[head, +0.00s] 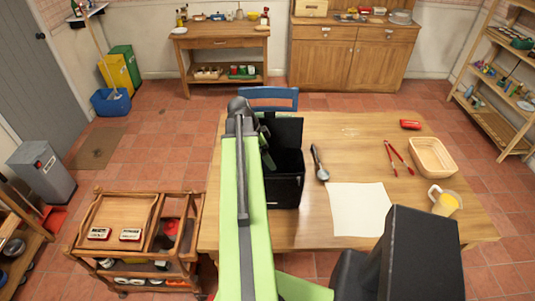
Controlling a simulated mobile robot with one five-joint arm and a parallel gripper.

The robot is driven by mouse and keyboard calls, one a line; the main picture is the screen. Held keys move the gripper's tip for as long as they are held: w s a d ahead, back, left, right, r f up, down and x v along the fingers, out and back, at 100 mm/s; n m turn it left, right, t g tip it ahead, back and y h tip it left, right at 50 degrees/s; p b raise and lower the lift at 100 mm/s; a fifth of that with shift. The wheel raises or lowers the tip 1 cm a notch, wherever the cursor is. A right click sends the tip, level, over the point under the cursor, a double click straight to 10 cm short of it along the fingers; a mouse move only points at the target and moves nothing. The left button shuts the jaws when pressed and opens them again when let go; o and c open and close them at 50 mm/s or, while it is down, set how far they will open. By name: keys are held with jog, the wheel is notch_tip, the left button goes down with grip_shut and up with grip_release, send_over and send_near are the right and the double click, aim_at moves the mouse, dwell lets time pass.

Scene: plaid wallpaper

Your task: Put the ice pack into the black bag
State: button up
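The black bag (289,183) stands upright on the wooden table, left of its middle. Its lid (286,131) is raised at the back. My green arm reaches up the picture along the bag's left side. My gripper (267,150) is dark and small, beside or over the bag's upper left edge. Part of it is behind my arm, and I cannot tell whether it is open, shut or holding something. I cannot make out an ice pack anywhere. The inside of the bag is too dark to read.
On the table (315,229) are a ladle-like utensil (320,163), white paper (359,209), red tongs (398,157), a red item (410,125), a tan basket (433,155) and a yellow-filled jug (445,202). A wooden trolley (115,213) stands left. A blue chair (268,94) is behind.

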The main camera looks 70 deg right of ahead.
jog(key=p+v, duration=1.5)
jog(key=v, duration=0.2)
jog(key=shift+p, duration=0.4)
jog(key=shift+w+a, duration=0.1)
jog(key=shift+w, duration=0.05)
